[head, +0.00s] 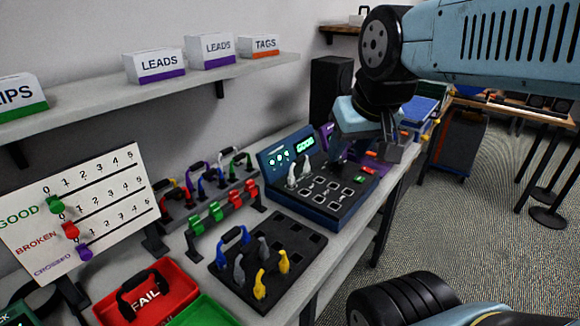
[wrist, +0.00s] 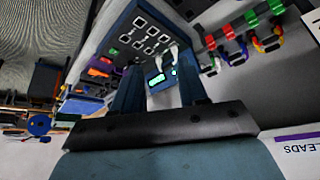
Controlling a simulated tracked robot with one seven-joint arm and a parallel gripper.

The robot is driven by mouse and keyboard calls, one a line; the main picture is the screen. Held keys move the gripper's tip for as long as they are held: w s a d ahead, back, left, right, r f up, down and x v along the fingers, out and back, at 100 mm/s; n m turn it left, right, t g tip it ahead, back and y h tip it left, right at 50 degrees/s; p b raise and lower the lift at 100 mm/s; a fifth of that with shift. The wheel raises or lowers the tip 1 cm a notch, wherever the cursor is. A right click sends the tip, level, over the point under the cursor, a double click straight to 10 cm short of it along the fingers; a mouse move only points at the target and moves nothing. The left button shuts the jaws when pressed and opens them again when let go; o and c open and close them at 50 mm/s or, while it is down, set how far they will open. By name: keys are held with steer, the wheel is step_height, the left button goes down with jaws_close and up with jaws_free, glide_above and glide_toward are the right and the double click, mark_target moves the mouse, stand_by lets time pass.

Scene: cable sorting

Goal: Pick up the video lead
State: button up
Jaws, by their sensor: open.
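No label shows which lead is the video lead. A black tray (head: 312,243) holds upright leads: a blue-handled one (head: 233,237), a grey one (head: 240,268) and a yellow one (head: 283,262). A white lead (head: 301,172) stands on the blue tester (head: 345,212), by its lit screen; its pale plugs also show in the wrist view (wrist: 183,68). More coloured leads (head: 203,181) stand in a rack behind. My gripper (head: 372,157) is above the tester's far right side. In the wrist view my gripper (wrist: 160,92) is open, with nothing held between its fingers.
A board with coloured sliders (head: 85,205) stands at left. A red FAIL bin (head: 165,303) and a green bin (head: 205,312) are at the front. Red and green clips (head: 220,209) stand on a rail before the lead rack. A shelf (head: 110,96) with labelled boxes overhangs the bench.

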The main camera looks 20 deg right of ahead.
steer(key=shift+o, duration=0.6)
steer(key=shift+w, duration=0.2)
steer(key=m+g+h, duration=0.3)
steer(key=m+h, duration=0.1)
steer(key=m, duration=0.7)
glide_toward(298, 159)
steer(key=x, duration=0.8)
steer(key=shift+s, duration=0.1)
steer(key=shift+x, duration=2.7)
jaws_close()
